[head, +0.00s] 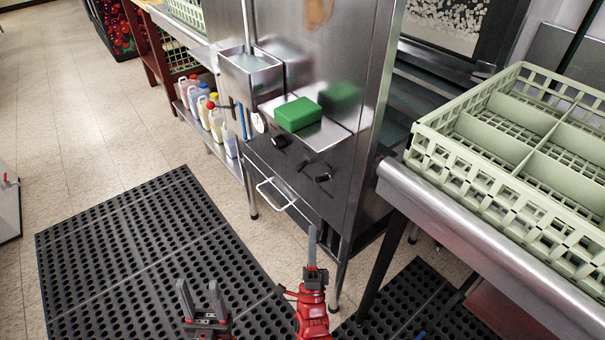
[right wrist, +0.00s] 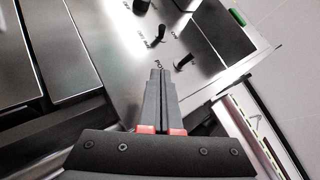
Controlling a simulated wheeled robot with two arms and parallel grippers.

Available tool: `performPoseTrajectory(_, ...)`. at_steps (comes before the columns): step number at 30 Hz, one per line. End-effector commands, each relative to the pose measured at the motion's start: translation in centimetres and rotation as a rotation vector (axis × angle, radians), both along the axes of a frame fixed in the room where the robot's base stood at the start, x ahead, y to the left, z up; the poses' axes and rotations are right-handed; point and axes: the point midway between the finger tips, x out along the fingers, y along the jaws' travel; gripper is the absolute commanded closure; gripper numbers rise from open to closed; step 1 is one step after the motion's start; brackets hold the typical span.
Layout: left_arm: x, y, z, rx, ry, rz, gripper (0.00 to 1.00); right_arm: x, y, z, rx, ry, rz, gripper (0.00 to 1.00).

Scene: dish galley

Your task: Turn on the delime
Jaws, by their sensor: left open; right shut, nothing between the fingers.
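The stainless dish machine (head: 340,110) stands in the middle of the head view, its dark lower panel (head: 285,175) facing me. Small black controls sit on this panel: a left one (head: 280,142) and a right one (head: 323,178). In the right wrist view, two black switches (right wrist: 160,34) (right wrist: 184,62) show on the panel, with small lettering too blurred to read; I cannot tell which is the delime switch. My right gripper (head: 312,232) is shut and empty, its tips (right wrist: 160,72) just short of the switches. My left gripper (head: 200,291) is open and empty over the floor mat.
A green block (head: 298,114) rests on the machine's ledge. A silver handle (head: 275,193) juts out below the panel. A pale green dish rack (head: 480,165) sits on the steel counter (head: 470,235) at right. Bottles (head: 215,125) stand on a low shelf. The black mat (head: 150,250) is clear.

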Motion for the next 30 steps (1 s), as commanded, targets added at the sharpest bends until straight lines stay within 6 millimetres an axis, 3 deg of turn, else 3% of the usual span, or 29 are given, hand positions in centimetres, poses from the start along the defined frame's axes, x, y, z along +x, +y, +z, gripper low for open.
performPoseTrajectory(10,0.0,0.0,-0.1,0.000,0.000,0.000,0.50,0.1,0.0,0.1,0.000,-0.002,-0.002,1.00)
performPoseTrajectory(16,0.0,0.0,0.0,0.000,0.000,0.000,0.50,1.1,-0.2,1.1,0.000,-0.006,-0.004,1.00)
performPoseTrajectory(30,0.0,0.0,0.2,0.000,0.000,0.000,0.50,8.1,-0.3,7.0,0.000,-0.006,-0.002,1.00)
